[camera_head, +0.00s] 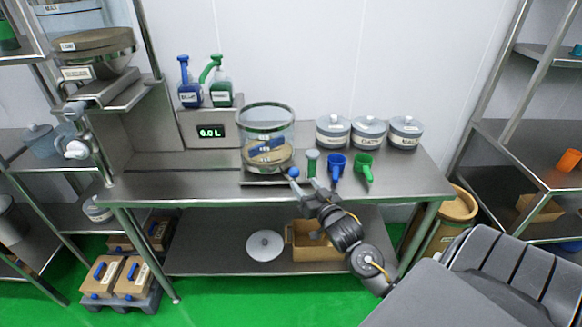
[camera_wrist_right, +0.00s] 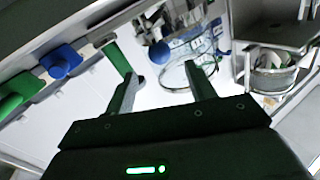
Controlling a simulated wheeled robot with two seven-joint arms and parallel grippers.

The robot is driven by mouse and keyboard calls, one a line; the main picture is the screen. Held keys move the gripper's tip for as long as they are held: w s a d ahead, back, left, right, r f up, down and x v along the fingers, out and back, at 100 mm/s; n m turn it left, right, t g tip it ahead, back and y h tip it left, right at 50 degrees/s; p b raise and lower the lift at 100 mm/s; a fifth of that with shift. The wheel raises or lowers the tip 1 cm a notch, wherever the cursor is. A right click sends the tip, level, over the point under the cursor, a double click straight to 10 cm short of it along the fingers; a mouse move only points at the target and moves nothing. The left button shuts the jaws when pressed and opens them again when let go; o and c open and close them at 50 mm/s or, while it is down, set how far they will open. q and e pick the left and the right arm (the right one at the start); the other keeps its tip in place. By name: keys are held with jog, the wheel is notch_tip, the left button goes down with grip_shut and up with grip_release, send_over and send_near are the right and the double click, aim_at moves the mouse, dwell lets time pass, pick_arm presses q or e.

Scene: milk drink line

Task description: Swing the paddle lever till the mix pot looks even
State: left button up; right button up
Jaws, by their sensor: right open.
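The mix pot (camera_head: 267,122) is a clear glass vessel on the steel table, with a blue paddle (camera_head: 264,146) and a tan layer low inside; how even the contents are is too small to tell. A blue ball knob (camera_head: 293,172), seemingly the paddle lever's end, sits at the pot's front right. My right gripper (camera_head: 303,181) is open and empty at the knob. In the right wrist view the knob (camera_wrist_right: 160,53) appears just beyond and between the open fingertips (camera_wrist_right: 163,73); I cannot tell whether they touch it. My left gripper is not in view.
Lidded canisters (camera_head: 368,132) stand behind. A display (camera_head: 210,132) reads 0.0 L, below two pump bottles (camera_head: 220,93). The table's left front is clear.

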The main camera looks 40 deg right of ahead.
aim_at(291, 169)
jog(key=p+x, duration=0.1)
jog(key=x, duration=0.7)
jog(key=shift+w+d, duration=0.1)
jog(key=shift+w, duration=0.3)
jog(key=shift+w+d+f+p, duration=0.1)
jog(key=shift+w+p, duration=0.2)
jog(key=shift+w, duration=0.3)
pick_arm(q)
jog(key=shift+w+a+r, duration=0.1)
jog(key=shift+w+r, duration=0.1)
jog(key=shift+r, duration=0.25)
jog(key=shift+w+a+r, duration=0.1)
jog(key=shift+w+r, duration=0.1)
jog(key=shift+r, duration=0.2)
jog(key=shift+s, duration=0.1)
pick_arm(e)
grip_shut()
